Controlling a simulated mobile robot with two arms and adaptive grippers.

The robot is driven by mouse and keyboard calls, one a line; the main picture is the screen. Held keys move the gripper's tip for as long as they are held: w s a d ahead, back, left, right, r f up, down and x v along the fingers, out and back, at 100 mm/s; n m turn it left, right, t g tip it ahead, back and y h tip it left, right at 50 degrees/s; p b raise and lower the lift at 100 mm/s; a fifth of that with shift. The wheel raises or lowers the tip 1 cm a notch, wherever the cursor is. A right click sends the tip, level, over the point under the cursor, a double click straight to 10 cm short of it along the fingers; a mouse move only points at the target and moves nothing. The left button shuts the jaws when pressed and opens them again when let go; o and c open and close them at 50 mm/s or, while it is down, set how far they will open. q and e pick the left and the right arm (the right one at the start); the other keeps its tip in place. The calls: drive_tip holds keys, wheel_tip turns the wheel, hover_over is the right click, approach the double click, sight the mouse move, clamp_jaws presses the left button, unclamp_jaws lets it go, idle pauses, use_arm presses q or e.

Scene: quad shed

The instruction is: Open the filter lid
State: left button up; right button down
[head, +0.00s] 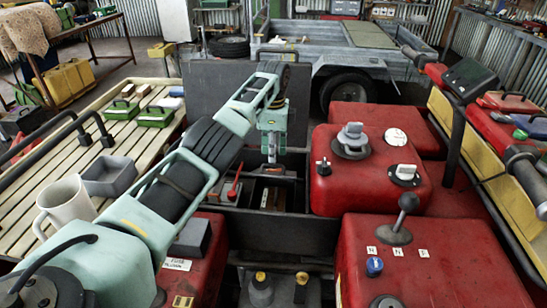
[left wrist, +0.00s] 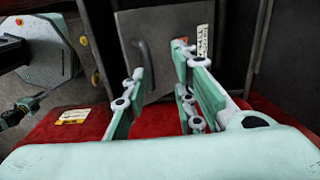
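My left gripper (head: 271,155) points down over the dark bay between the red body panels in the head view. In the left wrist view its two fingers (left wrist: 160,68) are apart, with nothing between them. Beyond the fingertips is a flat grey panel (left wrist: 165,22) with a curved dark handle (left wrist: 147,62) near the left finger. This may be the filter lid, but I see no marking that tells. It looks shut; contact with the fingers cannot be told. A pale label (left wrist: 202,40) is at its right edge. My right gripper is not in view.
A red-handled part (head: 235,184) stands in the bay left of the gripper. Red panels with knobs and a lever (head: 405,210) rise on the right. A slatted rack at left holds a white mug (head: 66,205) and a grey tray (head: 109,176). A trailer (head: 340,50) stands behind.

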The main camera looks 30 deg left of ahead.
use_arm(q)
wheel_tip(320, 180, up, 10)
drive_tip(key=shift+s+d+f, duration=0.15)
drive_tip(key=shift+s+d, duration=0.05)
